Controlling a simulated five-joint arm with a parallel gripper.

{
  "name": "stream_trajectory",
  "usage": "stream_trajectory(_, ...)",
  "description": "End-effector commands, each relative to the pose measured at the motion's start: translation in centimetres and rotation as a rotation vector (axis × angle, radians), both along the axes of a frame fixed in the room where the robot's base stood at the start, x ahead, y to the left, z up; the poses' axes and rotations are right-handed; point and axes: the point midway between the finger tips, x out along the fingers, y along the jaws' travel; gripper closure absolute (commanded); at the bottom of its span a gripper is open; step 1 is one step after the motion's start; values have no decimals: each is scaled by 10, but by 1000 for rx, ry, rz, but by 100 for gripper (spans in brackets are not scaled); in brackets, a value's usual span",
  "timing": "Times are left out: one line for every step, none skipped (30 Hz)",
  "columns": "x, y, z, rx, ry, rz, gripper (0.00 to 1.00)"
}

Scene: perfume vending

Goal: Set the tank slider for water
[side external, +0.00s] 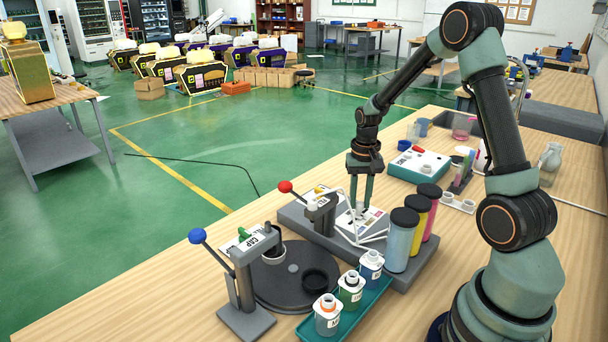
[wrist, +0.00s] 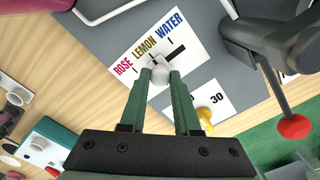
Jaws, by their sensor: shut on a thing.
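The tank slider has a white panel (wrist: 133,83) marked ROSE, LEMON and WATER beside a black slot (wrist: 179,50). Its pale round knob (wrist: 160,75) sits at the lower-left part of the visible slot, away from the WATER end. The slot beneath the knob is hidden, so I cannot tell its exact mark. My gripper (wrist: 160,80) is shut on the knob, with a fingertip on either side. In the side view, my gripper (side external: 360,205) points down onto the panel on the grey machine base (side external: 402,278).
Blue (side external: 400,240), yellow (side external: 418,222) and pink (side external: 433,215) cylinders with black lids stand right of the panel. A red-ball lever (side external: 285,187) stands close at left. A yellow knob (wrist: 205,115) sits near a 30 mark. A teal tray (side external: 345,312) holds bottles in front.

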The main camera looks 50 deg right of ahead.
Motion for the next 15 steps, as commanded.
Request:
stream_trajectory(0, 0, 1, 0, 0, 0, 100)
stream_trajectory(0, 1, 1, 0, 0, 0, 100)
stream_trajectory(0, 3, 1, 0, 0, 1, 100)
stream_trajectory(1, 6, 1, 0, 0, 2, 100)
stream_trajectory(1, 10, 1, 0, 0, 4, 100)
stream_trajectory(0, 15, 1, 1, 1, 4, 100)
stream_trajectory(1, 21, 1, 0, 0, 5, 100)
stream_trajectory(1, 26, 1, 0, 0, 6, 100)
stream_trajectory(1, 32, 1, -1, -1, 5, 100)
stream_trajectory(1, 35, 1, -1, -1, 5, 100)
stream_trajectory(1, 38, 1, -1, -1, 4, 100)
stream_trajectory(0, 39, 1, 0, 0, 3, 100)
stream_trajectory(0, 40, 1, 0, 0, 3, 100)
stream_trajectory(0, 40, 1, 0, 0, 3, 100)
stream_trajectory(0, 40, 1, 1, 1, 3, 100)
